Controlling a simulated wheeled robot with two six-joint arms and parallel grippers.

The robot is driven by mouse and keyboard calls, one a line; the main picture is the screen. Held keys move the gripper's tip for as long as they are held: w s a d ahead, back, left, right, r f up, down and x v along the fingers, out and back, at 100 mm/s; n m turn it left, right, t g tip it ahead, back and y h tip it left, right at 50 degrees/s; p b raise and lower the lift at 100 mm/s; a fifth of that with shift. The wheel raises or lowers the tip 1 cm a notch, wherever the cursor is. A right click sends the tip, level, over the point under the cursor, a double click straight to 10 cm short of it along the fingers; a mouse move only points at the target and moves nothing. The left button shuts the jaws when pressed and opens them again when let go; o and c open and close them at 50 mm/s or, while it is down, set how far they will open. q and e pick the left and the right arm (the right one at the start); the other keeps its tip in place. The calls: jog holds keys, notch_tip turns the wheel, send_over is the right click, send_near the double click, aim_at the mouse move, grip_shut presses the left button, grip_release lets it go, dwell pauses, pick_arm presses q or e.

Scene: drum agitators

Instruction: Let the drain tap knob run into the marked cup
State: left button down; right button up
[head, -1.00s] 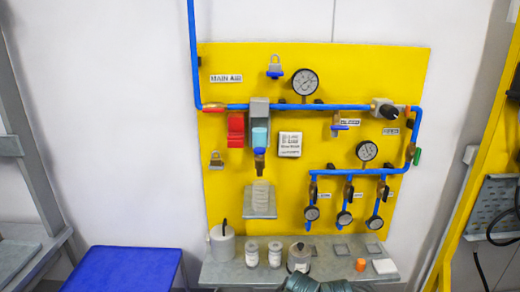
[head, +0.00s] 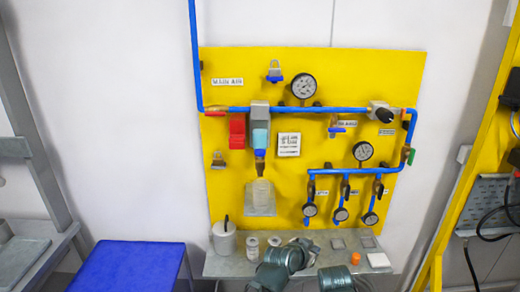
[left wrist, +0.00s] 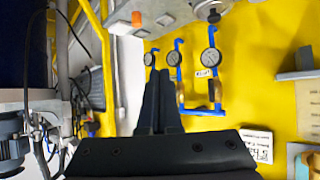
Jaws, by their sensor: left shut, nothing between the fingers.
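The drain tap knob (head: 259,153) is the small blue part under the light-blue filter bowl (head: 260,138) on the yellow board. A clear cup (head: 261,190) stands upright on a small shelf (head: 259,212) below the tap, with a gap between. Its marking and any liquid are too small to tell. My left gripper (head: 307,244) is low in front of the board, below and to the right of the cup, touching neither cup nor knob. In the left wrist view its black fingers (left wrist: 159,97) are together and empty.
Pipes, gauges (head: 310,209) and a red block (head: 237,130) crowd the board. The grey bench (head: 213,263) below holds a white pot (head: 224,238), small jars (head: 252,247) and an orange cap (head: 355,258). A blue-topped table (head: 125,265) stands at left.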

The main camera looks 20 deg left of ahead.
pick_arm(q)
jog(key=w+a+r+n+t+y+p, duration=0.1)
jog(key=w+a+r+t, duration=0.25)
jog(key=r, duration=0.45)
jog(key=w+a+r+n+t+y+p, duration=0.1)
jog(key=w+a+r+n+t+p, duration=0.2)
jog(key=r, duration=0.4)
jog(key=s+a+r+n+t+y, duration=0.1)
jog(key=a+r+n+t+y, duration=0.3)
jog(key=a+r+y, duration=0.4)
jog(key=a+r, duration=0.2)
jog(key=a, duration=0.2)
jog(key=shift+s+y+p, duration=0.3)
jog(key=shift+s+p, duration=0.1)
notch_tip(320, 180, up, 4)
jog(key=p, duration=0.4)
send_over(260, 153)
jog(key=shift+s+d+f+b, duration=0.1)
jog(key=shift+s+f+b, duration=0.15)
jog(key=shift+f+b, duration=0.95)
jog(key=shift+s+d+f+b, duration=0.1)
jog(key=shift+s+f+b, duration=0.1)
jog(key=shift+f+b, duration=1)
